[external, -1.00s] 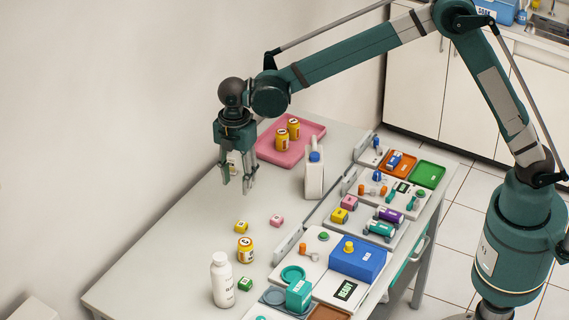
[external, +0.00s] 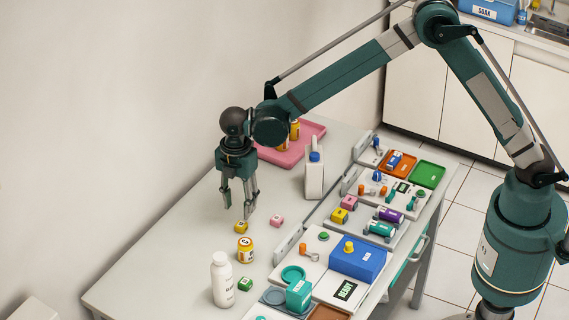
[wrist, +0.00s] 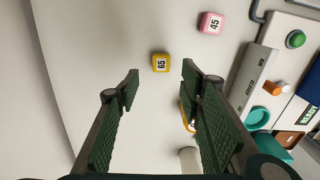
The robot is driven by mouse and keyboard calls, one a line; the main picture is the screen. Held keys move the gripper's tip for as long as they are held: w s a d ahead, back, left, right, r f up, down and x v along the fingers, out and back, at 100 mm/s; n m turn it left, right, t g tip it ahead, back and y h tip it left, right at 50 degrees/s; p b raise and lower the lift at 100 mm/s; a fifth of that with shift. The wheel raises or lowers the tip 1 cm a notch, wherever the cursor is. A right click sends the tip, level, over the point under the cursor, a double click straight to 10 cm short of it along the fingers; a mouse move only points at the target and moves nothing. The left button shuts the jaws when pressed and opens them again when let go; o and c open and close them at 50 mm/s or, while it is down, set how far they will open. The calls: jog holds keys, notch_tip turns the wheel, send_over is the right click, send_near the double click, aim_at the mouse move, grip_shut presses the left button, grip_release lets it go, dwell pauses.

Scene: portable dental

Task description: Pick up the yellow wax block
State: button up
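The yellow wax block (external: 241,227) is a small cube lying on the white table. In the wrist view it shows a "65" label (wrist: 161,62) on its top. My gripper (external: 238,209) is open and empty, pointing down just above the block. In the wrist view the block appears ahead, between the two fingertips (wrist: 160,80), with no finger seen touching it.
A pink "45" block (external: 277,221) lies right of the yellow block. A yellow can (external: 245,250), white bottle (external: 222,280) and green block (external: 245,284) stand nearer the front. A white jug (external: 314,176) and pink tray (external: 312,135) are farther back.

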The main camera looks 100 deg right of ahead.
aim_at(241, 224)
jog(key=shift+f, duration=0.15)
jog(key=shift+f, duration=1.15)
jog(key=shift+f, duration=0.15)
jog(key=shift+s+f+b, duration=0.2)
jog(key=shift+f+b, duration=0.3)
jog(key=shift+f, duration=1.95)
jog(key=c, duration=0.8)
